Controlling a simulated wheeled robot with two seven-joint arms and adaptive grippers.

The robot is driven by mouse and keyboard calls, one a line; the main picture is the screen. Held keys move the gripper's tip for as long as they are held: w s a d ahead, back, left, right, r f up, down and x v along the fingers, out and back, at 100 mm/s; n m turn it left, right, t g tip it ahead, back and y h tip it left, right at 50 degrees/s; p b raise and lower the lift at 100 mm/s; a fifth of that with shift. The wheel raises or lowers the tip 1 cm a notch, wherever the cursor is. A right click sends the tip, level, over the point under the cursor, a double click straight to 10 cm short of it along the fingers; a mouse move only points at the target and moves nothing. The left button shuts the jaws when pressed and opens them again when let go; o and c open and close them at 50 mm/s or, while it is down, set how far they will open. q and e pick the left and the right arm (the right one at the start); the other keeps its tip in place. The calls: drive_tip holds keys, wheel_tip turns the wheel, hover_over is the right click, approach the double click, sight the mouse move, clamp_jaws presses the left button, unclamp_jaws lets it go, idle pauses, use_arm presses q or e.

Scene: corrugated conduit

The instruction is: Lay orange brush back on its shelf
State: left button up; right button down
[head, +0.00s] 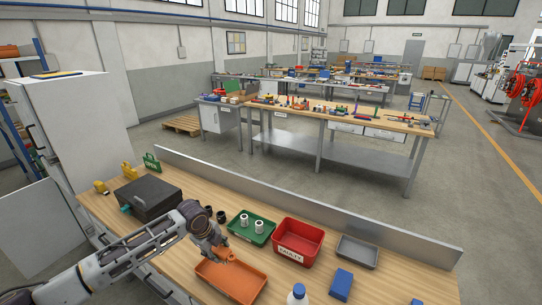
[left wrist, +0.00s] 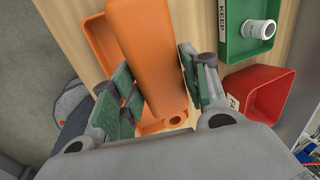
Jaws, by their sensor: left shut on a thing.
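My left gripper (head: 219,246) reaches over the orange tray (head: 232,288) on the near workbench. In the left wrist view its green-padded fingers (left wrist: 160,85) are shut on the orange brush (left wrist: 151,45), a long smooth orange body lying between them. In the head view only a small part of the brush (head: 226,254) shows below the fingers. The orange tray (left wrist: 98,42) is behind the brush in the left wrist view; whether they touch I cannot tell. My right gripper is not in view.
A green KEEP tray (head: 251,229) holds white fittings. A red FAULTY bin (head: 297,242) and grey tray (head: 357,251) stand to its right. A metal upstand (head: 300,205) edges the bench.

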use_arm(q)
drive_tip(key=shift+s+a+n+y, duration=0.15)
drive_tip(key=shift+n+y, duration=0.25)
drive_tip(key=shift+n, duration=0.9)
drive_tip(key=n, duration=0.2)
drive_tip(key=shift+s+a+f+n+y, duration=0.15)
drive_tip(key=shift+s+a+n+y, duration=0.2)
drive_tip(key=shift+s+n+y, duration=0.05)
drive_tip(key=s+a+r+n+g+y, duration=0.1)
drive_tip(key=s+a+n+g+y, duration=0.15)
drive_tip(key=n, duration=0.65)
drive_tip(key=s+a+r+n+g+y, duration=0.15)
drive_tip(key=s+n, duration=0.25)
drive_tip(key=n, duration=0.5)
drive_tip(key=s+d+f+b, duration=0.3)
drive_tip(key=d+f+b, duration=0.1)
drive_tip(key=d, duration=0.3)
drive_tip(key=shift+f+m+t+h, duration=0.3)
drive_tip(key=shift+f+t+h, duration=0.1)
drive_tip(key=shift+f, duration=0.05)
